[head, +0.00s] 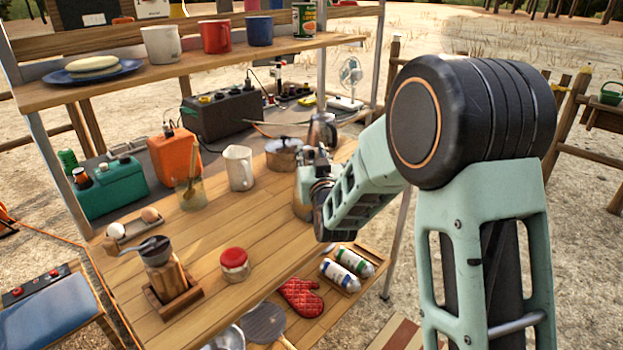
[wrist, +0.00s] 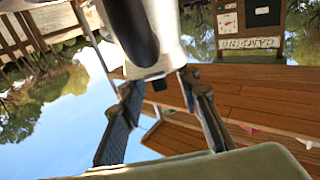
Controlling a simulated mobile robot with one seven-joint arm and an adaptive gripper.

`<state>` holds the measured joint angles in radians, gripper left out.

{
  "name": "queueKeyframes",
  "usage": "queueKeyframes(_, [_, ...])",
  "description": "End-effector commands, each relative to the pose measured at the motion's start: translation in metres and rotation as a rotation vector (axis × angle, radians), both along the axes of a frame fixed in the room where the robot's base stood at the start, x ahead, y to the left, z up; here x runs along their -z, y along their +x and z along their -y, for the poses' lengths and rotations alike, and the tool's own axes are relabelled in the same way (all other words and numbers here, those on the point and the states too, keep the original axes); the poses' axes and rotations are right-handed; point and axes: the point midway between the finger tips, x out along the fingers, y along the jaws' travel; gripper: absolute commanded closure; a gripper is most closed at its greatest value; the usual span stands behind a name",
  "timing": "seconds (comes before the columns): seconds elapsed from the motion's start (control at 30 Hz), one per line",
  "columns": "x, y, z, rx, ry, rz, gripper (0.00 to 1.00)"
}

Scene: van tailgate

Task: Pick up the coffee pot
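In the wrist view, a pale metallic body (wrist: 168,30) with a thick black handle fills the top centre. My gripper's two fingers (wrist: 160,88) are spread apart, with their tips at the lower end of that body. I see no clear grip on it, and contact is hard to tell.
A lidded saucepan (head: 284,155) and a white pitcher (head: 239,168) stand left of my gripper. A red-lidded jar (head: 235,264) and a coffee grinder (head: 162,265) are nearer the front. A shelf (head: 215,62) with mugs runs above.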

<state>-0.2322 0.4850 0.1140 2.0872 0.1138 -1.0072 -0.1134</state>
Motion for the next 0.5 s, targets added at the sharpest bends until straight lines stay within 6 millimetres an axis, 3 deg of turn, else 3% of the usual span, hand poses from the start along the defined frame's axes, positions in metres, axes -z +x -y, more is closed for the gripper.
queueKeyframes(0.3, [0.0003, 0.0054, -0.0011, 0.000, -0.001, -0.001, 0.70])
queueKeyframes(0.5, [0.0001, 0.0053, -0.0012, 0.000, 0.000, -0.001, 0.92])
